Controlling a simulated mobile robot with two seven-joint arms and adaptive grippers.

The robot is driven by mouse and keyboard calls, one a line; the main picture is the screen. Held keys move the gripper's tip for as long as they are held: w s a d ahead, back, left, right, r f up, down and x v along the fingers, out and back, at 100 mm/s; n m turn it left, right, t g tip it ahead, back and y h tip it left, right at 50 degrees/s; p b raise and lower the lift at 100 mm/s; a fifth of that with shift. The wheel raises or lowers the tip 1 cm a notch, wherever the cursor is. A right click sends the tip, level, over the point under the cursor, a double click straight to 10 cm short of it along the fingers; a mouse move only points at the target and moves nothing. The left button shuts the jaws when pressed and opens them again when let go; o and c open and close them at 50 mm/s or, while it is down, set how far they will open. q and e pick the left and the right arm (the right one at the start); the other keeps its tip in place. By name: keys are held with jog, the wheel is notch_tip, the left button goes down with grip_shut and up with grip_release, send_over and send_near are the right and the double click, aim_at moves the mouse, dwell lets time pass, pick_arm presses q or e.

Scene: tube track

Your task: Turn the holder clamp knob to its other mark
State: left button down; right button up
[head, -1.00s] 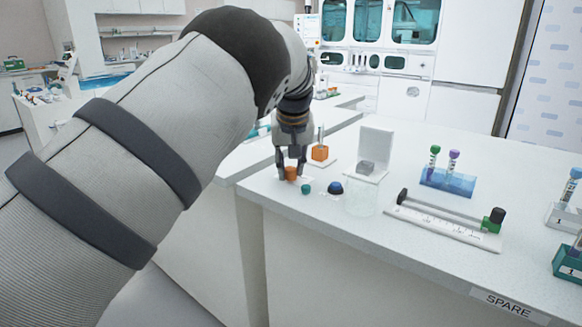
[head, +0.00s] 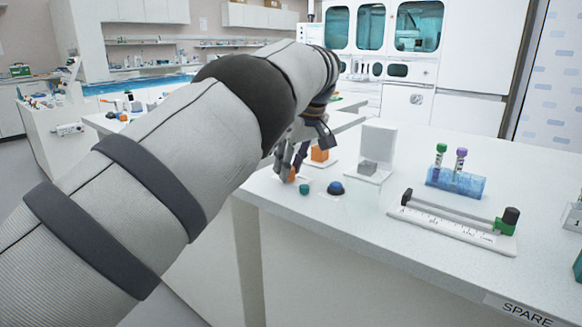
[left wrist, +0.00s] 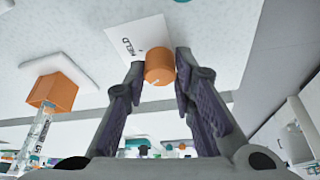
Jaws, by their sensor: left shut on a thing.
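The holder clamp knob (left wrist: 160,66) is a short orange cylinder with a small pale mark near its lower edge, standing by a white plate (left wrist: 140,40) lettered "HELD". In the head view the knob (head: 292,175) shows as a bit of orange at the near-left table edge, partly hidden. My left gripper (left wrist: 159,67) is shut on the knob, one finger at each side. In the head view the left gripper (head: 290,170) reaches down to it, tilted. An orange block (head: 319,154) stands on a white base behind it. My right gripper is not in view.
A teal cap (head: 305,188) and a blue dome (head: 336,187) sit just right of the knob. Further right are a white stand (head: 378,145), a ruled track (head: 455,226) and a blue tube rack (head: 456,182). The table between them is clear.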

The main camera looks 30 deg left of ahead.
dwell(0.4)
pick_arm(q)
jog(key=c, duration=1.3)
grip_release()
jog(key=shift+c, duration=0.2)
jog(key=v, duration=0.7)
jog(key=shift+r, duration=0.25)
jog(key=shift+s, duration=0.1)
